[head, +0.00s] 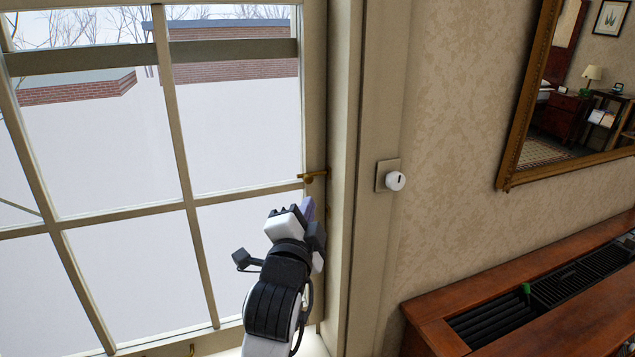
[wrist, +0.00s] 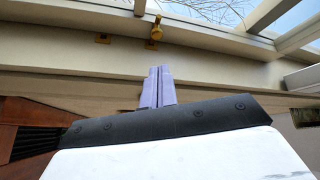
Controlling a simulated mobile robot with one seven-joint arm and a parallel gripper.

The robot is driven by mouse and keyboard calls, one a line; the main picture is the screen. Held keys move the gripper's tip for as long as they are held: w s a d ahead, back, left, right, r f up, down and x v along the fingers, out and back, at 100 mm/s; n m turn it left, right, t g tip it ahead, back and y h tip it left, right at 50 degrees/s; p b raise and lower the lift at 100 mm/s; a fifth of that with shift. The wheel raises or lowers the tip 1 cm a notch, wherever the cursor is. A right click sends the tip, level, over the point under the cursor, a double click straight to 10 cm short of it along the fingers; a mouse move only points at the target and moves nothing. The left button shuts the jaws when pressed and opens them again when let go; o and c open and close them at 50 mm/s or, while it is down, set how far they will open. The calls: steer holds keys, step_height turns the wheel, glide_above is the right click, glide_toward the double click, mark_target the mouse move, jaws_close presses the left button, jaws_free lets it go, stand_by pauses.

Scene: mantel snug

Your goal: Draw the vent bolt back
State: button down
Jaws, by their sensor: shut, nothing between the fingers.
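A brass bolt-like fitting (head: 313,176) with a small knob sits where the window sash meets its frame. It shows as a yellow brass piece (wrist: 156,31) near the top of the wrist view, ahead of the fingers. My gripper (head: 307,207) is just below the fitting in the head view, pointing up toward it. Its purple fingers are together (wrist: 158,85) with nothing between them, and a gap to the brass shows in the wrist view. The far side of the fingers is hidden by the gripper body in the head view.
A white round knob (head: 395,181) on a plate is on the wall right of the frame. A wooden cabinet (head: 440,318) with dark grilles and a green tab (head: 526,289) stands lower right. A gilt-framed mirror (head: 520,110) hangs above it. Window bars (head: 188,206) lie left.

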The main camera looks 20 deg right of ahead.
mark_target(317, 181)
steer(key=shift+p+x, duration=1.65)
steer(key=shift+x, duration=3.35)
